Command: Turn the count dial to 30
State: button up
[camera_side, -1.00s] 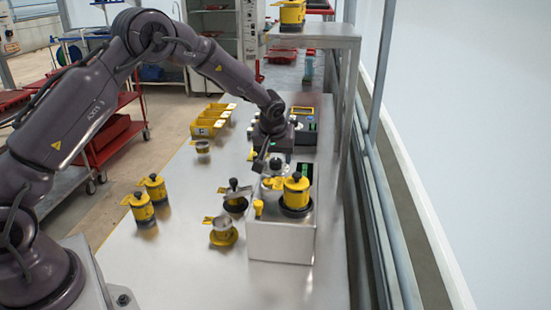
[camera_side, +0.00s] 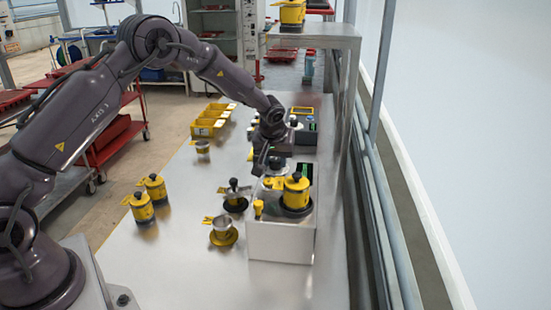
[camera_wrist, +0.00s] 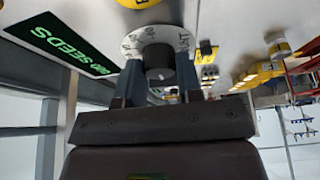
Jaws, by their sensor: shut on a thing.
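The count dial (camera_wrist: 155,36) shows in the wrist view as a pale ring with dark marks around a dark round knob (camera_wrist: 160,73). My gripper (camera_wrist: 161,78) is shut on that knob, one finger on each side. The ring's numbers are too small and partly covered to read surely. A dark display (camera_wrist: 62,44) beside the dial shows green text with the word SEEDS; its number is not clear to me. In the side view my gripper (camera_side: 260,168) points down at the back of the steel seeder box (camera_side: 282,240), and hides most of the dial.
A yellow canister (camera_side: 296,188) stands on the box at right, close to my gripper. Cups and yellow canisters (camera_side: 142,208) stand on the steel table at left. Yellow bins (camera_side: 208,122) lie farther back. A raised shelf (camera_side: 312,38) stands at the back right.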

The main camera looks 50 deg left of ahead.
jog(key=m+h, duration=0.1)
jog(key=m, duration=0.1)
jog(key=m+t, duration=0.1)
jog(key=m, duration=0.1)
jog(key=shift+s+a+m+h, duration=0.1)
jog(key=shift+a+m+h, duration=0.05)
jog(key=shift+m+h, duration=0.25)
jog(key=m+h, duration=0.1)
jog(key=m, duration=0.3)
jog(key=shift+a+m+h, duration=0.1)
jog(key=shift+m+h, duration=0.2)
jog(key=shift+h, duration=0.1)
jog(key=m+h, duration=0.1)
jog(key=m, duration=0.3)
jog(key=shift+h, duration=0.3)
jog(key=shift+m+g+h, duration=0.5)
jog(key=shift+m+h, duration=0.1)
jog(key=shift+m, duration=1.3)
jog(key=o, duration=0.9)
jog(key=shift+o, duration=0.2)
